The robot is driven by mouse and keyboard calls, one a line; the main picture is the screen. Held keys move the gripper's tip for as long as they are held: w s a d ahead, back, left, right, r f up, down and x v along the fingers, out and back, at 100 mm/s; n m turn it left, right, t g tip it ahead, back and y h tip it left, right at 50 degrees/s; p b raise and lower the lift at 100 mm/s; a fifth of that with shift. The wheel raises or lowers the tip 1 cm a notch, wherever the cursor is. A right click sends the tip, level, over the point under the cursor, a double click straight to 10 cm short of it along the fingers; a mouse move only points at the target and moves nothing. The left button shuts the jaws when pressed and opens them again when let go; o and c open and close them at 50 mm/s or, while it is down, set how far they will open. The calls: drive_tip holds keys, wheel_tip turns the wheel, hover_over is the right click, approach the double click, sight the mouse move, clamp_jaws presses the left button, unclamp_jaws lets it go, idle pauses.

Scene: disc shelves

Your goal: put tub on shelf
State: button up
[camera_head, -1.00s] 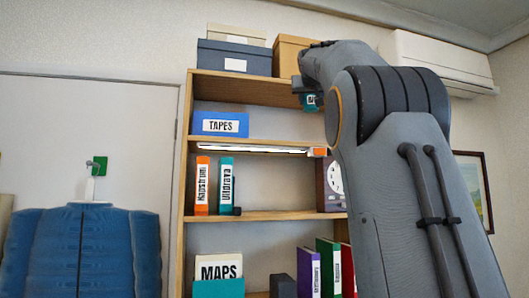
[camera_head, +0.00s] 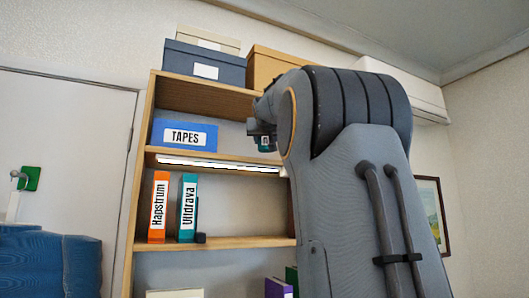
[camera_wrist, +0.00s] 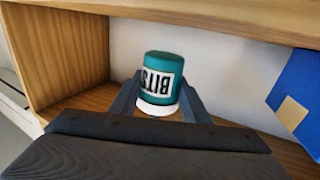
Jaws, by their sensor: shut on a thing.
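The tub (camera_wrist: 160,80) is teal with a white band at one end and a white BITS label, which reads upside down in the wrist view. My gripper (camera_wrist: 158,100) is shut on it, one finger on each side. In the head view only a small teal part of the tub (camera_head: 265,144) shows beside my gripper (camera_head: 262,132), partly hidden by my arm. The shelf unit (camera_head: 140,170) is wooden. The tub is at the upper compartment, right of the blue TAPES box (camera_head: 184,148). I cannot tell whether it touches a board.
The TAPES box also shows at the right in the wrist view (camera_wrist: 300,85). Binders (camera_head: 187,200) stand one shelf below, under a lit strip (camera_head: 215,163). Boxes (camera_head: 200,68) sit on top of the unit. Bare shelf space shows around the tub.

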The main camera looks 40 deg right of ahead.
sight(266, 148)
drive_tip(key=shift+f, duration=1.95)
drive_tip(key=shift+f, duration=0.2)
drive_tip(key=o, duration=1.4)
drive_tip(key=shift+c, duration=0.2)
drive_tip(key=shift+r, duration=0.15)
drive_tip(key=b+v, duration=0.5)
drive_tip(key=v, duration=0.7)
